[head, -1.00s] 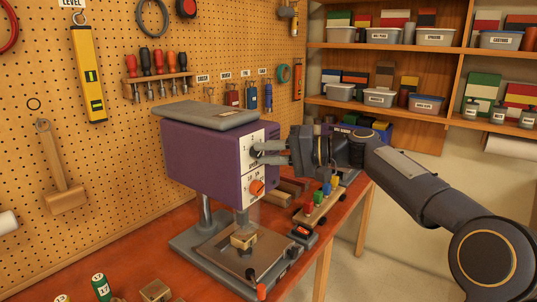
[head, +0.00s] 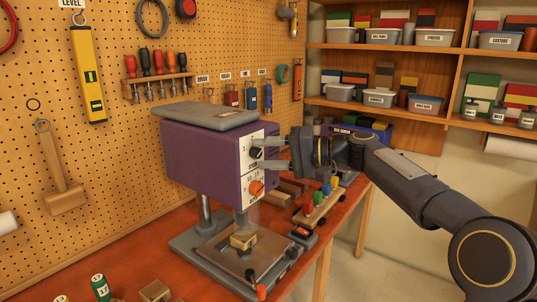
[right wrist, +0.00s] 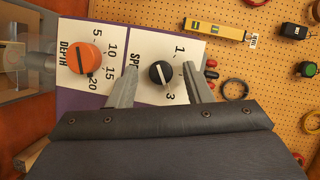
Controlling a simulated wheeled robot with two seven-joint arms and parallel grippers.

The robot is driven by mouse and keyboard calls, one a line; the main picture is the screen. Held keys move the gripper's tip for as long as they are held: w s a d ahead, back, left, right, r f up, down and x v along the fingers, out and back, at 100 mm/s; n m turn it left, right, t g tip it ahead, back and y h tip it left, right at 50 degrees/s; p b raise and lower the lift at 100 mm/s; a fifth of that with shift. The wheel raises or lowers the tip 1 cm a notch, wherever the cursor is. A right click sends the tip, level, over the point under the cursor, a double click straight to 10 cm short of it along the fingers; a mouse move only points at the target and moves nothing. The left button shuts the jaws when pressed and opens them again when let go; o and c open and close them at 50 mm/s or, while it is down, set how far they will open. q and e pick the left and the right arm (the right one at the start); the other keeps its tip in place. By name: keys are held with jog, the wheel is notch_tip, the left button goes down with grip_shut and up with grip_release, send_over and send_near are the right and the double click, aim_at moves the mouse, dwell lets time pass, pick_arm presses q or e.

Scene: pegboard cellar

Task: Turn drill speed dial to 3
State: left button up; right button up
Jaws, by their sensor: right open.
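The drill press (head: 205,155) has a purple head with a white front panel. The black speed dial (head: 257,153) sits on the panel's upper part; it also shows in the right wrist view (right wrist: 161,73). A slanted white line marks it; the 1 and the 3 are readable beside it, but I cannot tell surely which number the line points at. My right gripper (head: 267,153) is open, its fingers on opposite sides of the dial with gaps showing in the right wrist view (right wrist: 163,88). My left gripper is not in view.
The orange depth dial (head: 257,188) is just below the speed dial. A wooden rack with coloured pegs (head: 320,205) stands on the workbench (head: 325,235) right of the press. The pegboard (head: 120,150) with hanging tools is behind.

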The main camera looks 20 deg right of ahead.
jog(key=f+b+v, duration=0.1)
jog(key=v, duration=0.6)
jog(key=shift+s+d+r+b, duration=0.25)
jog(key=shift+d+r+b, duration=0.05)
jog(key=shift+r, duration=0.25)
jog(key=s+a+f+n+g+h, duration=0.1)
jog(key=s+a+f+h, duration=0.3)
jog(key=s+f, duration=2.5)
jog(key=s+g+h, duration=0.1)
jog(key=s+h, duration=0.2)
jog(key=h, duration=0.3)
jog(key=shift+n+h, duration=0.3)
jog(key=shift+h, duration=0.1)
